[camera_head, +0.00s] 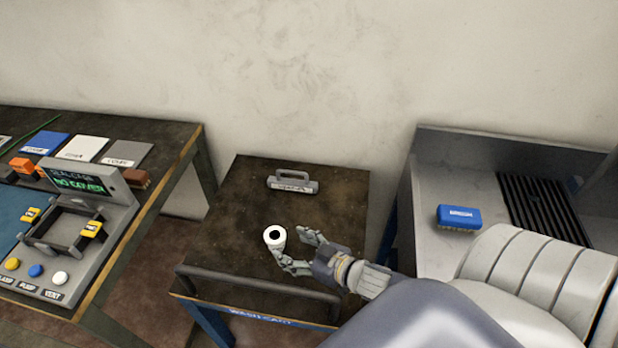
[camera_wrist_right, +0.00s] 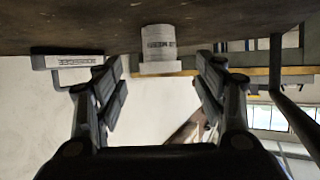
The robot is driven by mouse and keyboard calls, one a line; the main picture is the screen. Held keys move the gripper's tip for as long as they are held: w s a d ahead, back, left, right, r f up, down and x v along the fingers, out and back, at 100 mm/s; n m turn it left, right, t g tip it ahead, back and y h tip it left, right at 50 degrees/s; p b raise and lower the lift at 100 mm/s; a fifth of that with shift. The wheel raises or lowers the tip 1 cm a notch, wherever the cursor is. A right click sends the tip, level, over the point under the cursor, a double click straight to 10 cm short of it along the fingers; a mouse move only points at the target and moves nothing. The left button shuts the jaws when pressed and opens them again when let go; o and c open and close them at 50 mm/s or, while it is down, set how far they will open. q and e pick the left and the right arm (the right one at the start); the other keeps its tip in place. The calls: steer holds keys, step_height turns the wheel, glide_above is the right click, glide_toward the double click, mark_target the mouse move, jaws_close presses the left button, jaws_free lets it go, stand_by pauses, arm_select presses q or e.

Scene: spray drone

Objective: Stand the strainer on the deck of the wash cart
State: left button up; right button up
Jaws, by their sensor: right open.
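The strainer (camera_head: 275,238) is a small white cylinder with a wide rim and a dark hole in its top. It stands upright on the dark deck of the wash cart (camera_head: 235,215), left of my right gripper. The right wrist view is upside down; there the strainer (camera_wrist_right: 158,45) shows its lettered side against the deck (camera_wrist_right: 230,14). My right gripper (camera_head: 292,247) is open, its fingers apart with the strainer just beyond the tips. In the right wrist view the right gripper (camera_wrist_right: 162,75) has nothing between its fingers. My left gripper is not in view.
A grey handled block (camera_head: 293,185) lies at the back of the deck. A rail (camera_head: 255,287) runs along the cart's front. A bench with a control panel (camera_head: 85,225) stands left. A sink unit with a blue brush (camera_head: 459,215) stands right. The deck's left half is clear.

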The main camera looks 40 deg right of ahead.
steer(key=shift+v, duration=2.6)
